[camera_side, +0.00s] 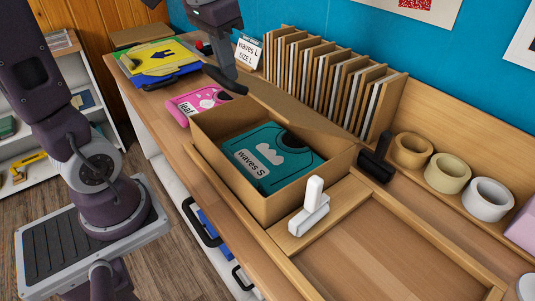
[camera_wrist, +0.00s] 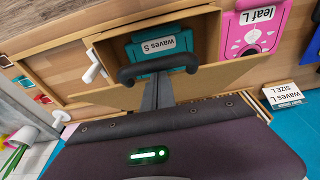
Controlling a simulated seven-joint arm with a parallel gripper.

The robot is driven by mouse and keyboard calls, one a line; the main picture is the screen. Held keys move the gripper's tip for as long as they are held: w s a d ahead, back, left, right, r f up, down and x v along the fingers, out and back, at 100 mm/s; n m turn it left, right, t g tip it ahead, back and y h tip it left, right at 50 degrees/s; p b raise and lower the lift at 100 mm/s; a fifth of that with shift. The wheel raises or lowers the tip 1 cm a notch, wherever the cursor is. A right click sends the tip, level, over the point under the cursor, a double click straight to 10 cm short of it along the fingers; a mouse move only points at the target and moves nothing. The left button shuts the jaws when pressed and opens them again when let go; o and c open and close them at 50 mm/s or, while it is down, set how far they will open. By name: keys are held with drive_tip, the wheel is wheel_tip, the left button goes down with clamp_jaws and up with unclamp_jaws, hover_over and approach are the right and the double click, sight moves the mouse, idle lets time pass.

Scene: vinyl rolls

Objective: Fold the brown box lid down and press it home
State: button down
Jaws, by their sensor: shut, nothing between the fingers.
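The brown box (camera_side: 235,178) stands open on the bench with a teal "waves S" item (camera_side: 270,155) inside. The item also shows in the wrist view (camera_wrist: 150,50). The box lid (camera_side: 300,116) is hinged back at the far side, tilted outward; in the wrist view the lid (camera_wrist: 215,76) lies behind my fingers. My gripper (camera_side: 226,81) is shut and empty, near the left end of the lid, above the far-left part of the box. In the wrist view my gripper (camera_wrist: 158,70) overlaps the lid; whether it touches cannot be told.
A rack of upright cardboard sheets (camera_side: 325,80) stands close behind the lid. A pink "leaf" packet (camera_side: 200,100) lies left of the box. A white-handled tool (camera_side: 310,205) and a black tool (camera_side: 377,160) are on the right. Tape rolls (camera_side: 447,172) line the back right.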

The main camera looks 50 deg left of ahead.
drive_tip(key=shift+s+f, duration=1.35)
drive_tip(key=shift+f, duration=0.15)
drive_tip(key=shift+f, duration=0.15)
wheel_tip(320, 180, down, 8)
drive_tip(key=shift+s, duration=0.4)
drive_tip(key=shift+r, duration=0.25)
wheel_tip(320, 180, up, 16)
hover_over(212, 74)
drive_tip(key=s, duration=0.2)
drive_tip(key=shift+s+f, duration=0.15)
idle(0.6)
